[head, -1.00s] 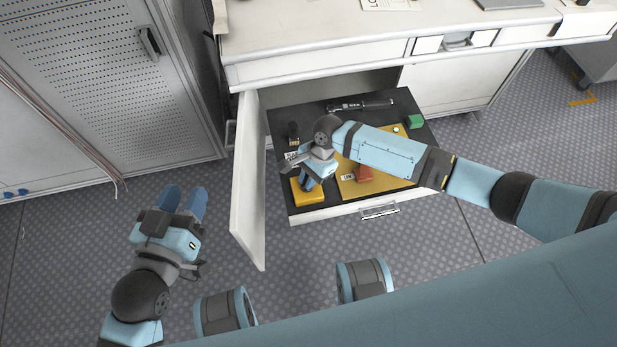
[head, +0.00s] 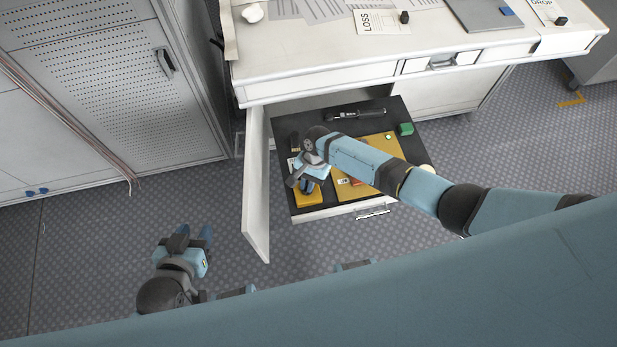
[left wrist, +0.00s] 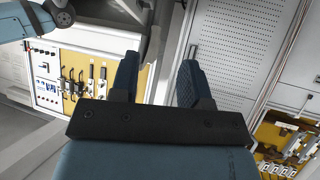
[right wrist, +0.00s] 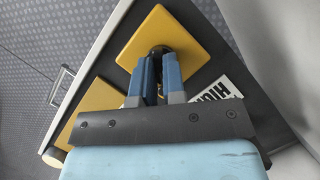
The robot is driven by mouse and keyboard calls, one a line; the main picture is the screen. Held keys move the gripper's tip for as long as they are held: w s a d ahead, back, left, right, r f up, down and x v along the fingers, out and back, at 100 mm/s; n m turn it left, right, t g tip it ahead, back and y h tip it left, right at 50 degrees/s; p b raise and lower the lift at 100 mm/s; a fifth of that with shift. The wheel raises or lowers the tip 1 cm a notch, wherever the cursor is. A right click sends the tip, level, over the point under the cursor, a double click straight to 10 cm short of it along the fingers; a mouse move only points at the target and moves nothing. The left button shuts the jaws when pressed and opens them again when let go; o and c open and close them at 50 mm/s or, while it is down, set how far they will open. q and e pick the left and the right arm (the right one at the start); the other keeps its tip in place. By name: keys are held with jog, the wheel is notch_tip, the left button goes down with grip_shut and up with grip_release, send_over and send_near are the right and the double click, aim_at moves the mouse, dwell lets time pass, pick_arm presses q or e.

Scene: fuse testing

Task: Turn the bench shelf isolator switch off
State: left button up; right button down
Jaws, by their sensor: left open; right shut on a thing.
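The isolator switch appears as a yellow square plate (head: 309,200) with a dark round knob, at the front left of the pulled-out black shelf (head: 375,119). In the right wrist view the yellow plate (right wrist: 183,32) lies just ahead of my fingers. My right gripper (head: 306,188) reaches down over it, and in its wrist view the right fingers (right wrist: 160,85) are closed around the dark knob (right wrist: 159,53). The fingers hide most of the knob, so its setting cannot be read. My left gripper (head: 192,237) is open and empty above the floor, left of the shelf.
An open white door (head: 256,185) stands left of the shelf. On the shelf are a dark wrench-like tool (head: 356,113), a green block (head: 405,129) and a larger yellow panel (head: 383,148). The white bench top (head: 300,52) overhangs behind. A perforated cabinet (head: 110,80) is at left.

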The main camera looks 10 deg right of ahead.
jog(key=n, duration=0.2)
jog(key=n+h, duration=0.1)
jog(key=shift+s+a+f+g+p, duration=0.1)
jog(key=shift+s+a+g+p, duration=0.2)
jog(key=shift+g, duration=0.1)
jog(key=shift+f+n+h+p, duration=0.1)
jog(key=shift+n+h+p, duration=0.55)
jog(key=shift+n, duration=1.65)
jog(key=shift+h, duration=0.25)
jog(key=c, duration=1.2)
grip_release()
jog(key=shift+w+d, duration=0.1)
jog(key=shift+w, duration=0.1)
